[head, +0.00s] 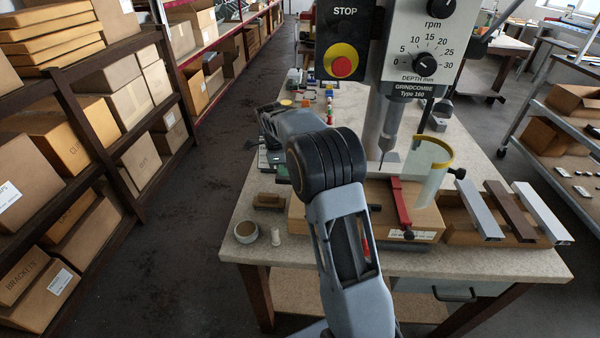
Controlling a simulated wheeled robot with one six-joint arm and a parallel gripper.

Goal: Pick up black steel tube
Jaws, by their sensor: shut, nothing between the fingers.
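I cannot make out a black steel tube in the head view. Three long profiles lie side by side across a shallow wooden box at the right end of the bench: a silver-grey one (478,213), a dark brown one (512,213) and a pale silver one (543,213). My arm rises from the bottom centre and bends away to the upper left over the bench. My gripper's fingers do not show; the far end of the arm hides them or they lie behind it.
A drill press (420,60) with a red stop button stands mid-bench. A red clamp bar (400,205) lies on its wooden base, beside a clear guard (431,170). Shelves flank both sides.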

